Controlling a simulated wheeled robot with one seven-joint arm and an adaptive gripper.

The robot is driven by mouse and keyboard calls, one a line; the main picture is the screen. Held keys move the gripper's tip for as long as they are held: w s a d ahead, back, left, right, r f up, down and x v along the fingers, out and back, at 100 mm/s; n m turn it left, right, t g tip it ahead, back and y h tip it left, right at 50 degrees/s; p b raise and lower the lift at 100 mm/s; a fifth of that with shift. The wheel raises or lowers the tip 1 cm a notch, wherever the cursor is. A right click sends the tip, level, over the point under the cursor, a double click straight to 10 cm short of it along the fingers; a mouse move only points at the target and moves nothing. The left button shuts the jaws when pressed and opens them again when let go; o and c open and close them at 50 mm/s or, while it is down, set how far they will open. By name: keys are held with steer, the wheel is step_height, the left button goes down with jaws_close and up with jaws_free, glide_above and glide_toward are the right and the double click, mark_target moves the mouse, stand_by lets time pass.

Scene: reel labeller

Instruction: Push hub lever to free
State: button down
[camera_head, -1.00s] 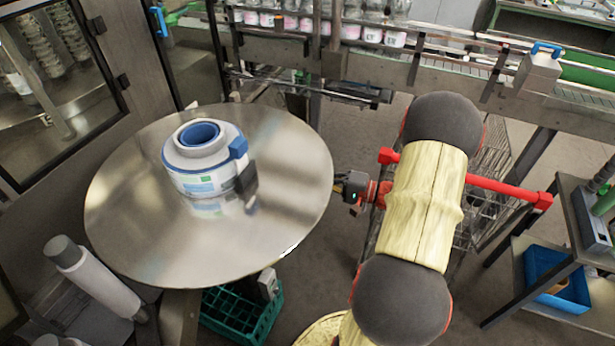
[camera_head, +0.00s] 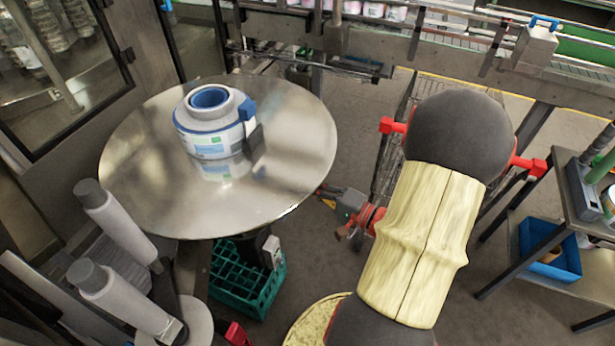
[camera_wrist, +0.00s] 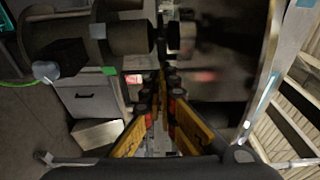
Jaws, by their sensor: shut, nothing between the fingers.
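A round metal disc (camera_head: 290,130) carries a label reel (camera_head: 205,125) with a blue and white core near its back left. My gripper (camera_head: 322,192) is shut and empty at the disc's right front edge, low beside or under the rim. In the wrist view my yellow fingers (camera_wrist: 160,85) converge with dark, red-banded tips. Just above the tips are a dark horizontal cylinder (camera_wrist: 125,38) and a shadowed flat surface, probably the disc's underside. A dark post with a pale box (camera_head: 271,252) shows below the disc. I cannot make out the hub lever for certain, nor any contact.
A green crate (camera_head: 245,285) stands on the floor under the disc. White rolls (camera_head: 115,222) are at the lower left. A wire cart (camera_head: 395,150) with a red handle stands behind my arm. A side table with a blue bin (camera_head: 550,250) is at the right.

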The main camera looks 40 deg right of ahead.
steer(key=s+a, duration=0.1)
steer(key=a, duration=0.6)
steer(key=shift+s, duration=0.2)
steer(key=shift+f, duration=0.1)
steer(key=shift+d, duration=0.25)
steer(key=d+b, duration=0.2)
steer(key=d, duration=0.3)
steer(key=s+a+p, duration=0.2)
steer(key=s+a, duration=0.1)
steer(key=s, duration=0.6)
steer(key=shift+a+h, duration=0.25)
steer(key=shift+h, duration=0.05)
steer(key=shift+s, duration=0.1)
